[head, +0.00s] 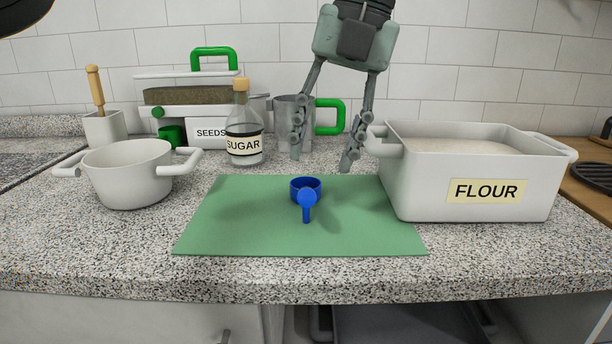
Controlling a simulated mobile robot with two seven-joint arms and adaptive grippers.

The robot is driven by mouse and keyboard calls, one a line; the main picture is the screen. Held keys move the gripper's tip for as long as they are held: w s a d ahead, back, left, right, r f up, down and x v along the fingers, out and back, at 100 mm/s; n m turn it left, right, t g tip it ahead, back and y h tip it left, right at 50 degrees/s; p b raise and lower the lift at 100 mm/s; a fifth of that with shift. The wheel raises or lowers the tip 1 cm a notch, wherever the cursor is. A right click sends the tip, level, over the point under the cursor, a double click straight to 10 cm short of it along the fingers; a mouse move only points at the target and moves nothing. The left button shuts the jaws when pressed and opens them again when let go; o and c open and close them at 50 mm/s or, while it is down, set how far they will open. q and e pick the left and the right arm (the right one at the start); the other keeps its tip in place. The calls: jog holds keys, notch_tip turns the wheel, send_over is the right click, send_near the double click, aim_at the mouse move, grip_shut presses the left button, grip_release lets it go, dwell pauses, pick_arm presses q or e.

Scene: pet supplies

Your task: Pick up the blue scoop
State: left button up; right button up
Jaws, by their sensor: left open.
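The blue scoop (306,188) sits near the middle of the green mat (250,215) on the counter. Its round cup is at the back and its short handle points toward the front edge. My left gripper (323,158) hangs from above with its fingers pointing down and spread apart. It is open and empty, above and behind the scoop, apart from it. My right gripper does not show.
A white flour container (420,189) stands close on the right. A white pot (128,190) stands on the left. A sugar bottle (244,140), a metal jug with a green handle (327,130) and a seeds container (190,110) stand behind. The mat around the scoop is clear.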

aim_at(307, 196)
pick_arm(q)
jog(key=x, duration=0.7)
jog(key=shift+s+a+f, duration=0.2)
jog(key=shift+a+f, duration=0.05)
jog(key=shift+a, duration=0.05)
grip_shut()
